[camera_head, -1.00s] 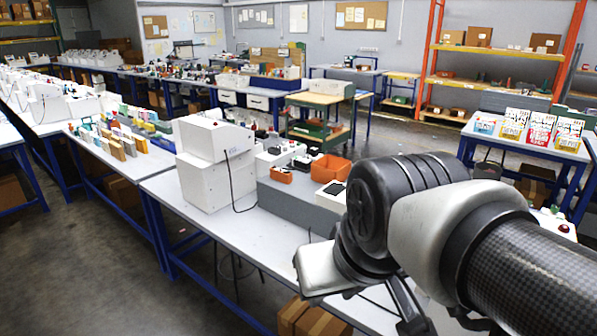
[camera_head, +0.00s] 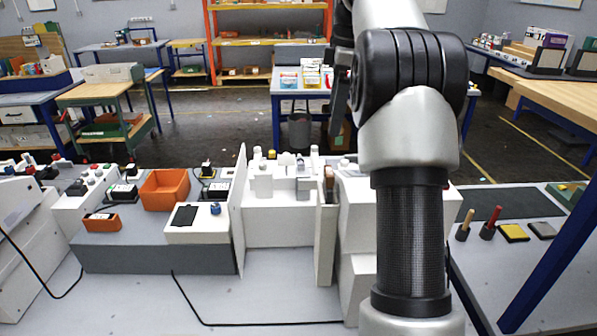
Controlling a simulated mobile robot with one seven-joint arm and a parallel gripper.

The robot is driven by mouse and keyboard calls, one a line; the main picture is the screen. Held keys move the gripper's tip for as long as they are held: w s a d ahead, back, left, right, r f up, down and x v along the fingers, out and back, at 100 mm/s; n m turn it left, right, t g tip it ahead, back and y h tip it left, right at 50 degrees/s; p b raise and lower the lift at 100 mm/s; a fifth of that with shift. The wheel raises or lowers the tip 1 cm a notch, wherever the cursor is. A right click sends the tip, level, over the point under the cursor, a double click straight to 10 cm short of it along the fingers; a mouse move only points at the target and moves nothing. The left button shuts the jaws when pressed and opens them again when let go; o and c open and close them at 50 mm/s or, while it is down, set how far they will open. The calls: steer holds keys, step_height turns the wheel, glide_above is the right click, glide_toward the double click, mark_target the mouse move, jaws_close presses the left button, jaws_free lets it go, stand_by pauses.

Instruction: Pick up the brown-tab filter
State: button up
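I cannot clearly identify the brown-tab filter. A small brown upright piece (camera_head: 329,178) shows at the top of a thin white upright panel (camera_head: 325,240) in the white machine at the middle of the bench, just left of my arm. I cannot tell whether this brown piece is the filter's tab. My arm stands in front of the machine's right part and hides some of it. A dark, narrow part that may be my gripper (camera_head: 341,85) shows beside my arm's upper joint, above and beyond the machine. Its fingers are not clear, and I see nothing held.
Left of the machine, a grey box (camera_head: 150,255) carries orange bins (camera_head: 165,189) and small devices. A black cable (camera_head: 250,323) lies along the bench front. At right, a lower table holds a dark mat (camera_head: 510,204) and handled tools (camera_head: 490,224). A blue post (camera_head: 560,255) rises there.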

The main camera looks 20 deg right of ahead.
mark_target(330, 170)
steer(key=shift+n, duration=0.7)
steer(key=f, duration=0.4)
steer(key=w+f+b, duration=0.1)
steer(key=f, duration=0.3)
steer(key=f+b, duration=0.1)
steer(key=f, duration=0.4)
steer(key=shift+w+d, duration=0.25)
steer(key=shift+d, duration=0.1)
steer(key=shift+w+a+f, duration=0.1)
steer(key=shift+a+f, duration=0.05)
steer(key=shift+f, duration=1.25)
steer(key=shift+a+f, duration=0.15)
steer(key=shift+f, duration=1.25)
steer(key=c, duration=1.1)
steer(key=shift+c, duration=0.2)
steer(key=shift+r, duration=0.1)
